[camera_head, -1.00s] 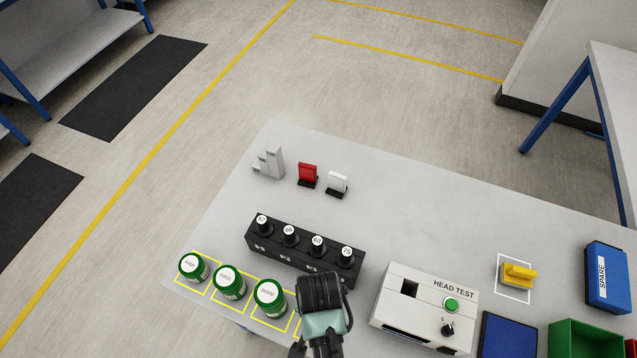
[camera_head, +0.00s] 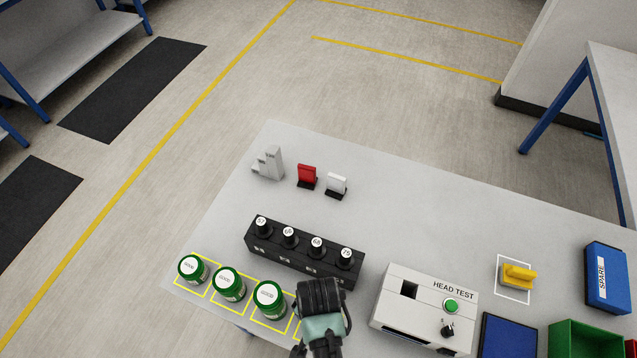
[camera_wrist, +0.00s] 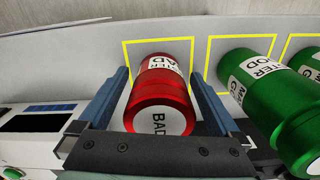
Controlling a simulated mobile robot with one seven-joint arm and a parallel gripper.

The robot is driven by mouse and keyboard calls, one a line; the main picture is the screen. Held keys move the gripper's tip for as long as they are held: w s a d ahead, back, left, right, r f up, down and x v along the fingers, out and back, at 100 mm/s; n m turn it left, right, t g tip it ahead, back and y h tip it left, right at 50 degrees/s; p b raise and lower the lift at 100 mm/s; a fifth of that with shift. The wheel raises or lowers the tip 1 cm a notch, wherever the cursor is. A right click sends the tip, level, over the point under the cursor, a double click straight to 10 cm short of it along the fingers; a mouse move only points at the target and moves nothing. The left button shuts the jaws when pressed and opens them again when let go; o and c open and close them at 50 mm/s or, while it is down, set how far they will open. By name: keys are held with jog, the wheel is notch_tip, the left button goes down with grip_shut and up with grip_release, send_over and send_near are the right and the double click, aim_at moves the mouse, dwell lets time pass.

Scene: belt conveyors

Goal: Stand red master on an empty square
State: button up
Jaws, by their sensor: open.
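The red master (camera_wrist: 160,92), a red cylinder labelled as bad, stands in the wrist view within a yellow-outlined square (camera_wrist: 128,52). My gripper (camera_wrist: 160,98) is open, with one blue-grey finger on each side of it. I cannot tell whether either finger touches it. In the head view my arm hides the red master and most of its square. Three green masters stand in the yellow squares along the bench edge: the left one (camera_head: 193,268), the middle one (camera_head: 229,284) and the right one (camera_head: 270,299). Two of them also show at the right of the wrist view.
A black rack (camera_head: 303,258) with several numbered black pieces stands just behind my arm. The HEAD TEST box (camera_head: 424,308) is to the right.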

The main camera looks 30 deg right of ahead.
notch_tip(320, 180, up, 12)
jog(key=shift+r, duration=0.2)
jog(key=w+d+r+n+t+h, duration=0.25)
jog(key=w+r+t, duration=0.35)
jog(key=w+r, duration=0.55)
jog(key=w+a+r+n+t, duration=0.2)
jog(key=w+r+t, duration=0.3)
jog(key=r, duration=0.6)
jog(key=w+a+r+n+t, duration=0.15)
jog(key=w+r+t, duration=0.35)
jog(key=r, duration=0.6)
jog(key=a+r+n+t, duration=0.2)
jog(key=r, duration=0.6)
jog(key=a+r+n+t, duration=0.1)
jog(key=a+r+t, duration=0.15)
jog(key=r, duration=0.55)
jog(key=s+a+r+n+t+y, duration=0.1)
jog(key=s+a+r+t, duration=0.1)
jog(key=s+r, duration=0.3)
jog(key=s+a+r+n+t+y, duration=0.1)
jog(key=s+r+t, duration=0.4)
jog(key=r, duration=0.6)
jog(key=shift+s+a+n, duration=0.3)
jog(key=shift+a+n, duration=0.05)
jog(key=shift+n, duration=0.25)
jog(key=shift+r, duration=0.1)
jog(key=shift+y, duration=0.25)
notch_tip(320, 180, down, 5)
jog(key=b, duration=0.5)
